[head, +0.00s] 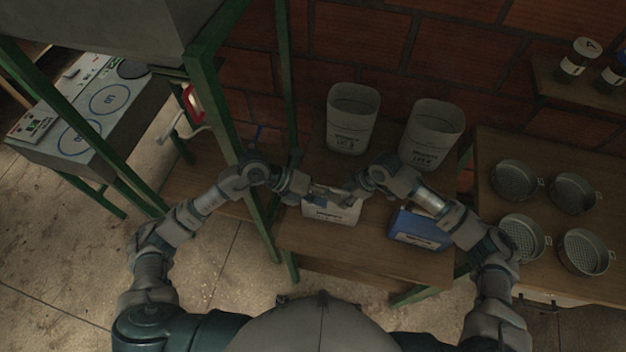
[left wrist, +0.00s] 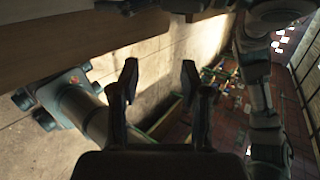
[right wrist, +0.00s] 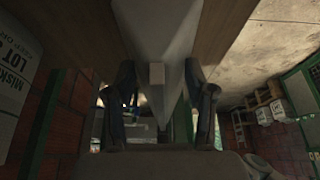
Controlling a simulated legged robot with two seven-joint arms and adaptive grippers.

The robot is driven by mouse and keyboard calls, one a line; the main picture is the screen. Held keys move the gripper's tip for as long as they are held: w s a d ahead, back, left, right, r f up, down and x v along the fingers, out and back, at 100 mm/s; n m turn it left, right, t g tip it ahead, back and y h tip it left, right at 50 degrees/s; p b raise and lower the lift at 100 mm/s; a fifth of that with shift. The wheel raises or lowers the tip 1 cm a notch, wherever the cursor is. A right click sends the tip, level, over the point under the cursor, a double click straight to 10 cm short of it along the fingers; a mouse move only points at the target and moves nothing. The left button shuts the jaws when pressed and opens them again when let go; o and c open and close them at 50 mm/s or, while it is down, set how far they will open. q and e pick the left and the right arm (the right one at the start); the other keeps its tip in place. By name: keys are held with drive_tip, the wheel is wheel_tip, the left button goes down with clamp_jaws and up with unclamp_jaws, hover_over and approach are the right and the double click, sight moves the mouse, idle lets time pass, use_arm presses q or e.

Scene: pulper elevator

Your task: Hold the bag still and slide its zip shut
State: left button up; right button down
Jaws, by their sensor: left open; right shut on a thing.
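The white bag (head: 335,212) stands on the wooden table in the head view, with dark print on its front. My right gripper (head: 349,187) is at the right end of its top. In the right wrist view, the right gripper's fingers (right wrist: 159,82) lie on both sides of the bag's pale, tapering end (right wrist: 157,30). A small pale block (right wrist: 157,73) shows there between the fingers; I cannot tell if it is the zip's slider. My left gripper (head: 308,190) is near the top left of the bag. In the left wrist view, its fingers (left wrist: 160,78) are apart and empty.
A blue box (head: 420,230) lies on the table right of the bag. Two pale bins (head: 352,118) (head: 432,133) stand behind. Several round sieves (head: 514,180) sit on the right table. A green post (head: 222,110) rises close to my left arm.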

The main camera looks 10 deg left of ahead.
use_arm(q)
drive_tip(key=w+a+f+n+t+h, duration=0.1)
drive_tip(key=a+f+n+t, duration=0.45)
drive_tip(key=n, duration=0.85)
drive_tip(key=a+f+n+t+h, duration=0.1)
drive_tip(key=a+f+n+t, duration=0.1)
drive_tip(key=a+n+t, duration=0.9)
drive_tip(key=w+d+n+g, duration=0.1)
drive_tip(key=w+d, duration=0.1)
drive_tip(key=d, duration=0.1)
drive_tip(key=w+d+n+g, duration=0.1)
drive_tip(key=w+d, duration=0.2)
drive_tip(key=d, duration=0.1)
drive_tip(key=w+d+n+g, duration=0.1)
drive_tip(key=w+d, duration=0.2)
drive_tip(key=d, duration=0.1)
drive_tip(key=shift+w+d+g, duration=0.15)
drive_tip(key=shift+d+g, duration=0.05)
drive_tip(key=shift+g, duration=0.05)
clamp_jaws()
